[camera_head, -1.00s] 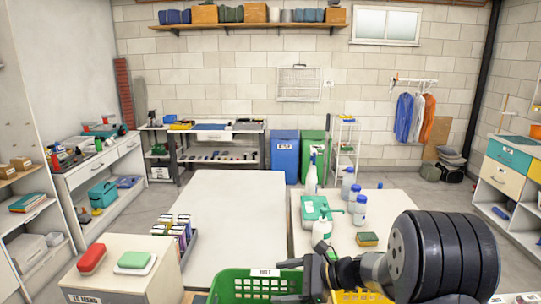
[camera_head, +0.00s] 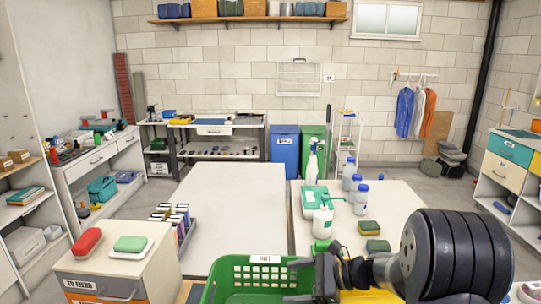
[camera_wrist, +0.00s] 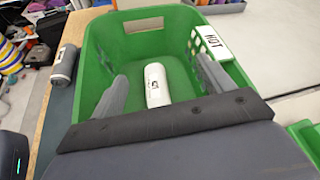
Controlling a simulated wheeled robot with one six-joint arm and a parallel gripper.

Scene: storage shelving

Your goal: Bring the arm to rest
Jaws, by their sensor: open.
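My gripper (camera_head: 298,281) is at the bottom of the head view, over a green basket (camera_head: 232,268) with a white label. In the wrist view, the two grey fingers of my gripper (camera_wrist: 163,72) are spread apart with nothing held between them. They point into the green basket (camera_wrist: 185,20), whose label reads "HOT". A white cylindrical item (camera_wrist: 157,88) lies on the basket floor, seen between the fingers. My forearm covers the lower right of the head view.
A light table (camera_head: 240,200) lies ahead. A second table holds a white spray bottle (camera_head: 324,218), a green box (camera_head: 314,197), several bottles and two sponges (camera_head: 369,228). A cabinet (camera_head: 110,268) stands at left.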

